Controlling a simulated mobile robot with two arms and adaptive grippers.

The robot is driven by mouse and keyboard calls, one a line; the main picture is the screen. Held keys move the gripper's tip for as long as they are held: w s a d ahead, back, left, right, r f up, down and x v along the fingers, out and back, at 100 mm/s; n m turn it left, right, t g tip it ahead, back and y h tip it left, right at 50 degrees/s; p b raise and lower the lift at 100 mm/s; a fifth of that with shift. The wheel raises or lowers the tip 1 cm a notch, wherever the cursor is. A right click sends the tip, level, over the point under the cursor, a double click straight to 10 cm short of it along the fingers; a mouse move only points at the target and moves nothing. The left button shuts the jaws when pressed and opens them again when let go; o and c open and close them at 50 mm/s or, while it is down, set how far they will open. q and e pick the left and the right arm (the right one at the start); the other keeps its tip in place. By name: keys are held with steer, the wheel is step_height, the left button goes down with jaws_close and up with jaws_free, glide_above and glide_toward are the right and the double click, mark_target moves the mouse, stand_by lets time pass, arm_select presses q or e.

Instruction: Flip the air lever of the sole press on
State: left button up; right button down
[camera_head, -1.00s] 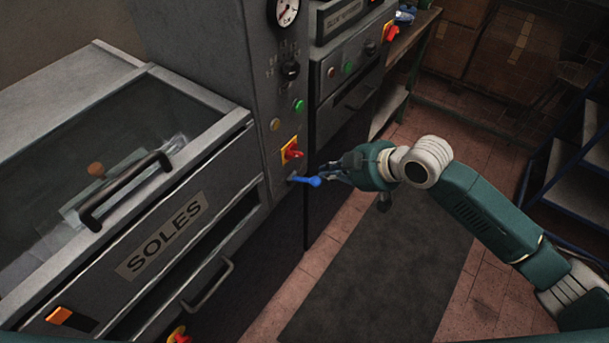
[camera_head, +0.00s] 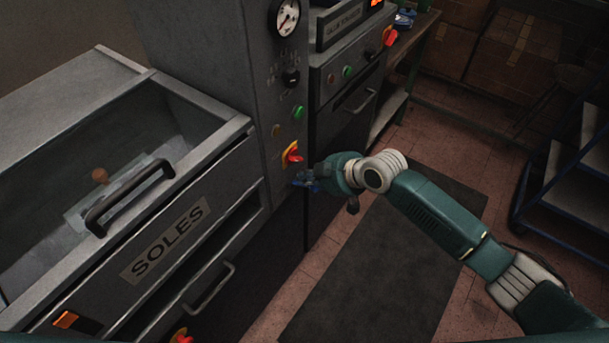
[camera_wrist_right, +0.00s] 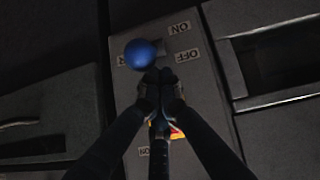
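The air lever has a blue ball knob (camera_wrist_right: 140,54), seen in the right wrist view in front of a grey panel with upside-down ON and OFF labels. In the head view the lever (camera_head: 304,184) is mostly hidden by my right gripper, low on the grey press column (camera_head: 225,75). My right gripper (camera_wrist_right: 160,77) has its two fingertips together with nothing seen between them. The fingertips are right beside the knob in the picture; I cannot tell whether they touch it. I cannot tell which label the lever points to. My left gripper is out of view.
A red rotary switch on a yellow plate (camera_head: 291,155) sits just above the lever. Green (camera_head: 298,112) and amber buttons and a gauge (camera_head: 285,17) are higher up. The SOLES cabinet (camera_head: 247,122) stands left. A dark mat (camera_head: 375,280) lies on the open floor.

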steer(key=shift+w+a+f, duration=0.25)
steer(key=shift+f, duration=0.1)
steer(key=shift+f, duration=0.1)
